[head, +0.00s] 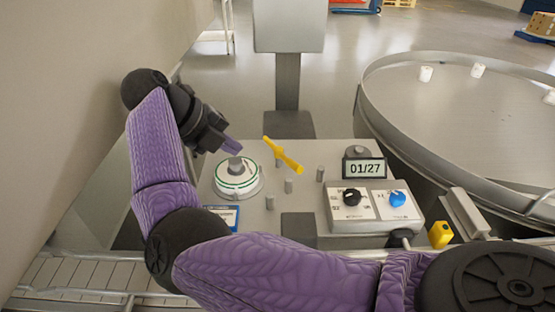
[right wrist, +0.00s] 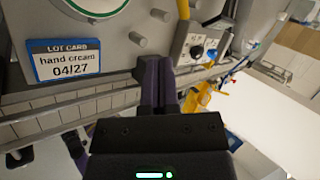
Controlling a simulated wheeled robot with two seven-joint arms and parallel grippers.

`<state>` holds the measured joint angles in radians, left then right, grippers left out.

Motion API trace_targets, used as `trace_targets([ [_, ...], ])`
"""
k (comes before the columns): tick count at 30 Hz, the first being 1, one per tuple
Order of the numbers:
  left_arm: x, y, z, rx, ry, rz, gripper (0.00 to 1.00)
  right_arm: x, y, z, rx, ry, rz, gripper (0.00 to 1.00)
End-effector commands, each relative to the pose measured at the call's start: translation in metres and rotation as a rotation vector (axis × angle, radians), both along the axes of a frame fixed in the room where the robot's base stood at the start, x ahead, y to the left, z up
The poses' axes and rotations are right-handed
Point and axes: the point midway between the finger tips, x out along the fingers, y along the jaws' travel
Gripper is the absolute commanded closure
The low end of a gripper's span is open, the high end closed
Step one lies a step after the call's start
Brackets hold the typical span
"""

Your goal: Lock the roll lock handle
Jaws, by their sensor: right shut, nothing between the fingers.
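A yellow handle (head: 283,155), which looks like the roll lock handle, lies slantwise over the grey machine panel (head: 262,222), among short grey pegs. My right gripper (head: 234,146) is left of the handle and apart from it, close above a white round dial (head: 238,178) with a green ring. I cannot tell whether the fingertips touch the dial's grey knob. In the right wrist view the fingers (right wrist: 171,82) are together and hold nothing. My left gripper is out of view.
Right of the handle are a display (head: 364,168) reading 01/27 and a box with a black knob (head: 352,197) and a blue knob (head: 397,198). A blue-edged lot card (right wrist: 64,60) reads hand cream 04/27. A large round table (head: 465,120) stands at right.

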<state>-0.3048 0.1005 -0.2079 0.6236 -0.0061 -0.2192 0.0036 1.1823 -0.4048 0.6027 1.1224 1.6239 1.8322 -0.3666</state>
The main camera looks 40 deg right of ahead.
Motion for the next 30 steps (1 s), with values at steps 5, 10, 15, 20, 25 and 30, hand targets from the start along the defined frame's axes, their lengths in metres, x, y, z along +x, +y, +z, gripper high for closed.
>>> trace_targets([
  [5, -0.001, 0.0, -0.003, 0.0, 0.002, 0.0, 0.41, -0.003, -0.013, -0.017, -0.002, 0.002, -0.003, 1.0],
  [10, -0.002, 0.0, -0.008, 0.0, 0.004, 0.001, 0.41, -0.009, -0.037, -0.046, -0.005, 0.002, -0.003, 1.0],
  [15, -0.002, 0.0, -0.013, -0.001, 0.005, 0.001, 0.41, -0.014, -0.061, -0.075, -0.005, 0.002, -0.003, 1.0],
  [20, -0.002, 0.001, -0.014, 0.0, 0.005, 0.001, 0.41, -0.02, -0.085, -0.082, -0.006, 0.0, -0.004, 1.0],
  [25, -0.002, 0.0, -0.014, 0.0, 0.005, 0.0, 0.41, -0.023, -0.099, -0.085, -0.004, -0.001, -0.001, 1.0],
  [30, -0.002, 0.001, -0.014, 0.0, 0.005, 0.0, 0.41, -0.023, -0.101, -0.086, -0.003, -0.001, 0.001, 1.0],
])
